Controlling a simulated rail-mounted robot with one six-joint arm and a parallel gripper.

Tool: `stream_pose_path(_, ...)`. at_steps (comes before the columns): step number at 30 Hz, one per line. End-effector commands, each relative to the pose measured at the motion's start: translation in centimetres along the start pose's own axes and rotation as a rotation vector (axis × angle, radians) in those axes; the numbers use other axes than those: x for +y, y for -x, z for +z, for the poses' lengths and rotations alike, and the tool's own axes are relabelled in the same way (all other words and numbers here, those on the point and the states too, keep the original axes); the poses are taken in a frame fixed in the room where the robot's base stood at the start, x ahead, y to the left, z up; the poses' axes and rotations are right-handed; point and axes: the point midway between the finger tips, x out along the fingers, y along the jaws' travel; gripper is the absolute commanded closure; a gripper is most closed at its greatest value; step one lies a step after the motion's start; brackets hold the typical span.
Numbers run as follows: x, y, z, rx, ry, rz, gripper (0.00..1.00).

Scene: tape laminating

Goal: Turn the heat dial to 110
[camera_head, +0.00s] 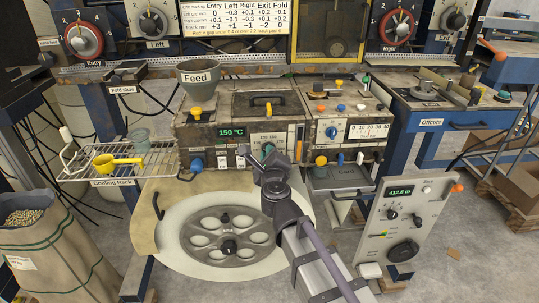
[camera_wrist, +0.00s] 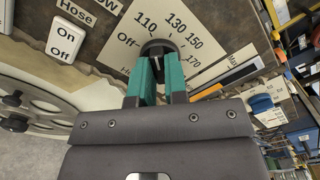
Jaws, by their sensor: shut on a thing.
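The heat dial is a dark round knob (camera_wrist: 158,46) on a white scale plate (camera_wrist: 122,44) marked Off, 110, 130, 150 and 170. My gripper (camera_wrist: 160,66) has green fingers closed on the knob from both sides. In the head view my gripper (camera_head: 268,150) is at the machine's front, just below the scale numbers, and covers most of the dial. The knob's pointer is hidden or too small to read. A green display (camera_head: 232,132) left of the dial reads 150 °C.
A feed hopper (camera_head: 199,78) and yellow-handled cover stand above the dial. On/Off hose buttons (camera_wrist: 66,41) lie left of it in the wrist view. A round reel (camera_head: 229,236) is below. A blue knob (camera_wrist: 261,103) and control box (camera_head: 405,222) are to the right.

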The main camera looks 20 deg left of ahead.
Motion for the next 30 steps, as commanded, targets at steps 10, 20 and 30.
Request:
stream_pose_path(10,0.02,0.05,-0.03,0.000,0.121,0.000,1.00)
stream_pose_path(20,0.02,0.06,-0.03,0.000,0.136,0.000,1.00)
stream_pose_path(30,0.01,0.04,-0.02,0.000,0.135,0.000,0.69)
